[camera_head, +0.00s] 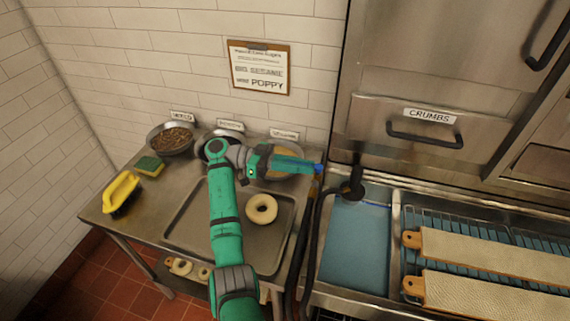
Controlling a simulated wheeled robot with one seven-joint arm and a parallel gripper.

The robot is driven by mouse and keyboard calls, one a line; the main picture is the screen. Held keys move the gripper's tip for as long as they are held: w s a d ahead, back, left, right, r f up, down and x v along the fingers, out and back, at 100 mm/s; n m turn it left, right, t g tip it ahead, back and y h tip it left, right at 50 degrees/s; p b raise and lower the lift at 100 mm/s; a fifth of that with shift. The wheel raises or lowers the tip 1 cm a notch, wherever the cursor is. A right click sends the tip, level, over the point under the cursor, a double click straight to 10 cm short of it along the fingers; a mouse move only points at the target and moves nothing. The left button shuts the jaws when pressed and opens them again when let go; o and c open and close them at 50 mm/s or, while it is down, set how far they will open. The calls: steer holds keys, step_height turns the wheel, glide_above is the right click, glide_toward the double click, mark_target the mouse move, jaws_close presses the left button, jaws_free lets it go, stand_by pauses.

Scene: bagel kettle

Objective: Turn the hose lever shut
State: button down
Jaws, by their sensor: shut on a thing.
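My gripper (316,168) reaches right over the steel table to the edge of the blue-water kettle. Its fingers are shut on a small blue piece (319,169), which looks like the hose lever; the fingers hide most of it, so its exact angle cannot be told. A black hose (314,215) runs down just below the fingertips, between table and kettle. A black spout or fitting (354,184) sits to the right, over the kettle's back left corner.
The kettle (355,240) holds blue water. Two boards (490,256) lie on a rack at right. A bagel (262,208) lies on the tray (190,225). Bowls (171,138), a sponge (150,166) and a yellow-handled tool (121,190) stand at left. A CRUMBS drawer (425,140) is behind.

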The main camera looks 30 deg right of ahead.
steer(key=shift+w+d+f+m+g+y, duration=0.1)
steer(key=shift+d+m+g+y, duration=0.1)
steer(key=shift+m+g+y, duration=0.3)
steer(key=c, duration=1.7)
jaws_free()
steer(key=shift+c, duration=0.2)
steer(key=shift+w+a, duration=0.1)
steer(key=shift+a, duration=0.05)
